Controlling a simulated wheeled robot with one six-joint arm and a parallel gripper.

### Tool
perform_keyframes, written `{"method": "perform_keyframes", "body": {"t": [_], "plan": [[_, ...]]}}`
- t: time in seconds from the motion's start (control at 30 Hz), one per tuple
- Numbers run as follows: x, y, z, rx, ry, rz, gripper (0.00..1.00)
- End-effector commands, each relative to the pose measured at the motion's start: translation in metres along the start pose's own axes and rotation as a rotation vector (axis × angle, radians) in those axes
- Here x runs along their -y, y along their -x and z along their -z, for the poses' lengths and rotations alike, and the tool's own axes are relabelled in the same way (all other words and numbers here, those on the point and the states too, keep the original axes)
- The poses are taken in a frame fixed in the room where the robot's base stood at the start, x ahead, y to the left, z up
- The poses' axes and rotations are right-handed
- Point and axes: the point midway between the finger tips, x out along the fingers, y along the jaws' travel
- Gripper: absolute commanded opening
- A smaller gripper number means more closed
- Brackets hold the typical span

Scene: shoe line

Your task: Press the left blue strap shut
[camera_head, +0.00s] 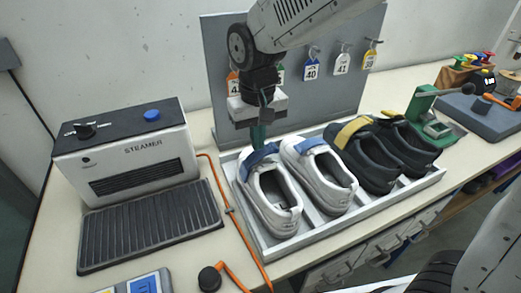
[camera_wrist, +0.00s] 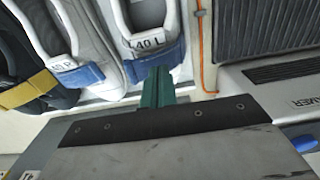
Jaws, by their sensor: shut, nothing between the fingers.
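The left white shoe (camera_head: 280,219) sits at the left end of the tray, its blue strap (camera_head: 258,155) across the front. In the wrist view this strap (camera_wrist: 155,58) lies by a "40 L" tag. The right white shoe (camera_head: 338,201) is beside it, with its own blue strap (camera_head: 310,146) and a "40 R" tag in the wrist view. My gripper (camera_head: 259,138) is shut and empty, its green fingers pointing down at the left strap. In the wrist view the fingertips (camera_wrist: 158,74) overlap the strap's edge; I cannot tell whether they touch it.
A steamer (camera_head: 125,145) stands left, with an orange cable beside the tray. A grey tag board (camera_head: 350,92) rises close behind my gripper.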

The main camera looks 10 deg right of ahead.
Motion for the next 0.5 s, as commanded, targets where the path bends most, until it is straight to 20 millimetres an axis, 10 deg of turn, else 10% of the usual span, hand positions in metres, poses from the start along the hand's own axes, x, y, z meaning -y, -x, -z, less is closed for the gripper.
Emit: {"method": "perform_keyframes", "body": {"t": [0.5], "plan": [[0.0, -0.021, 0.0, 0.001, 0.0, 0.0, 0.0]]}}
